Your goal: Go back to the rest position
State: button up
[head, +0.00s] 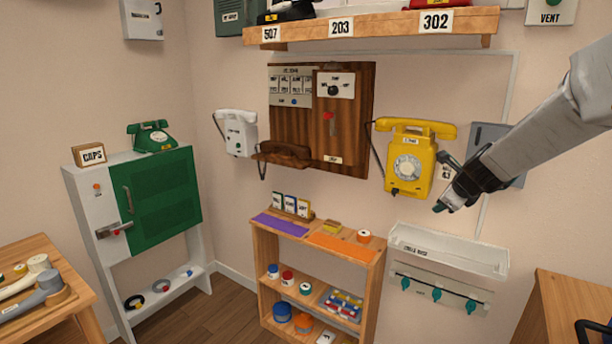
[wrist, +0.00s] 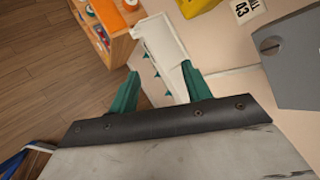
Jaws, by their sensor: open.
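My gripper (head: 440,207) hangs in the air at the right, at the end of my grey arm. It is in front of the wall, right of the yellow dial phone (head: 409,165) and above the white wall tray (head: 440,247). In the wrist view the two green fingers of my gripper (wrist: 160,92) are spread apart with nothing between them. Beyond them the white tray (wrist: 158,35) and its teal hooks show. The fingers appear clear of the phone and the tray, though depth is hard to judge.
A small shelf unit (head: 372,262) with spools stands below the phones. A green-doored cabinet (head: 160,205) is at left, a wooden table (head: 75,290) at lower left, another (head: 570,300) at lower right. A wooden shelf (head: 385,27) runs above. A grey wall box (wrist: 295,60) is close by my gripper.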

jog(key=s+a+n+g+y, duration=0.3)
jog(key=s+a+n, duration=0.4)
jog(key=s+n, duration=0.35)
jog(key=s+a+r+n+g+h, duration=0.1)
jog(key=s+n, duration=0.7)
jog(key=s, duration=0.9)
jog(key=s+a+r+n+g+h, duration=0.1)
jog(key=s+a+n+g, duration=0.2)
jog(key=s+n, duration=0.5)
jog(key=shift+s+a+r+g+h, duration=0.25)
jog(key=shift+s+g, duration=0.35)
jog(key=shift+s, duration=4.6)
jog(key=shift+f+n, duration=0.1)
jog(key=shift+n, duration=0.15)
